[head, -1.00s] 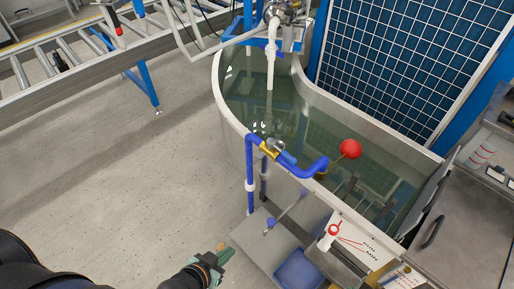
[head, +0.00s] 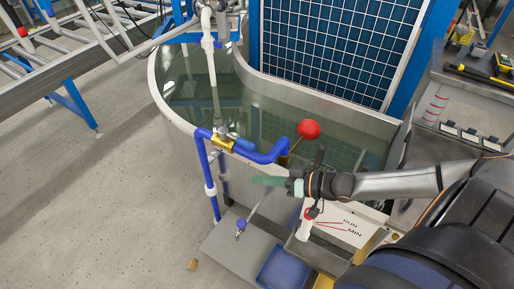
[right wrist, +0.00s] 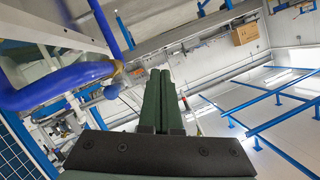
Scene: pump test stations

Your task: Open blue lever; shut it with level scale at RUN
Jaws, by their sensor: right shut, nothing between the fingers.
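The blue lever (head: 241,141) sits on a brass valve (head: 222,143) in the blue pipe (head: 266,157) at the tank's near rim. My right gripper (head: 268,181) is shut and empty, apart from the lever, in front of the tank wall and to the lever's lower right. In the right wrist view its green fingers (right wrist: 158,100) are together, with the blue pipe (right wrist: 62,86) to their left. The level scale (head: 345,228) is a white plate marked RUN and MIN with red lines. A red ring (head: 310,213) is at its left edge. My left gripper is out of view.
The tank (head: 160,88) holds greenish water, with a red ball (head: 308,129) on a rod above it. A blue tray (head: 282,268) lies below the scale. A roller conveyor (head: 80,65) is at left. The floor at lower left is mostly clear.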

